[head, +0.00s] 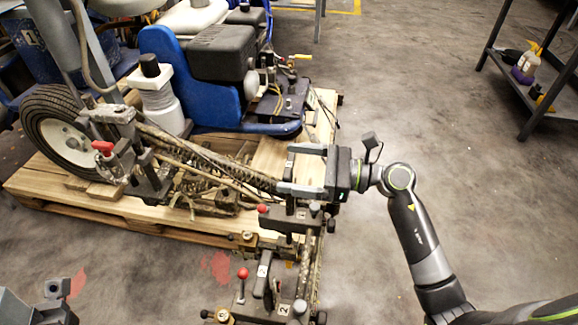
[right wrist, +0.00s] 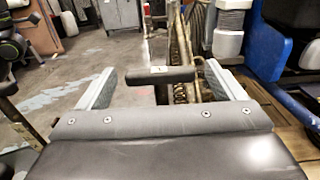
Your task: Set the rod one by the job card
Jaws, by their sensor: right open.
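My right gripper (head: 282,168) reaches in from the right with its two grey fingers spread, at the front end of the striper on the pallet. In the right wrist view its fingers (right wrist: 160,85) stand wide apart, with a dark bar (right wrist: 160,75) crossing the gap between them; I cannot tell whether either finger touches it. Below the gripper is a dark clamp assembly with a red knob (head: 263,209), a second red-knobbed lever (head: 242,273) and small number plates, one reading 2 (head: 284,310). I cannot tell which part is rod one. No job card is readable. My left gripper's fingers are not visible.
The blue striper (head: 165,65) stands on a wooden pallet (head: 120,212), with a wheel (head: 62,130) at left and a coil spring (head: 205,158) along its frame. A shelf with bottles (head: 525,75) is at upper right. The floor between shelf and pallet is clear.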

